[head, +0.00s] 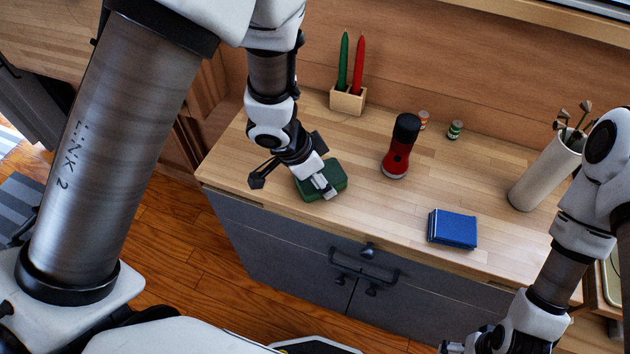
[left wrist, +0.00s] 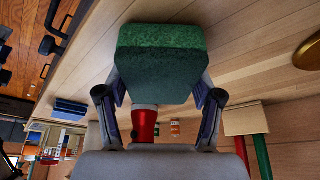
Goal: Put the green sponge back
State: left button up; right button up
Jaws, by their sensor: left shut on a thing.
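The green sponge (head: 333,172) is at the front left of the wooden counter in the head view. It fills the upper middle of the left wrist view (left wrist: 160,62), between the two fingers. My left gripper (head: 318,186) points down at the counter and is shut on the sponge. I cannot tell whether the sponge's underside touches the counter. My right gripper (head: 468,346) shows only in part at the bottom edge of the head view, in front of the cabinet; its fingers are too cut off to read.
On the counter (head: 350,215) are a blue box-like block (head: 453,228), a red and black flashlight (head: 400,147), a wooden holder (head: 348,101) with a green and a red candle, two small jars (head: 455,130) and a pale utensil crock (head: 545,173). Clear wood lies between the sponge and the blue block.

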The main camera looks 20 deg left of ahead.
pick_arm(q)
jog(key=shift+w+f, duration=0.1)
jog(key=shift+f, duration=0.2)
jog(key=shift+a+r, duration=0.1)
jog(key=shift+a, duration=0.05)
jog(key=o, duration=0.9)
pick_arm(e)
jog(key=shift+w+a+f, duration=0.1)
jog(key=shift+w+f, duration=0.05)
jog(key=shift+f, duration=0.05)
pick_arm(q)
jog(key=shift+o, duration=0.2)
pick_arm(e)
jog(key=shift+r, duration=0.1)
pick_arm(q)
jog(key=p+v, duration=0.5)
jog(key=v, duration=0.7)
jog(key=shift+p, duration=0.4)
pick_arm(e)
notch_tip(320, 180, up, 5)
jog(key=shift+r, duration=0.15)
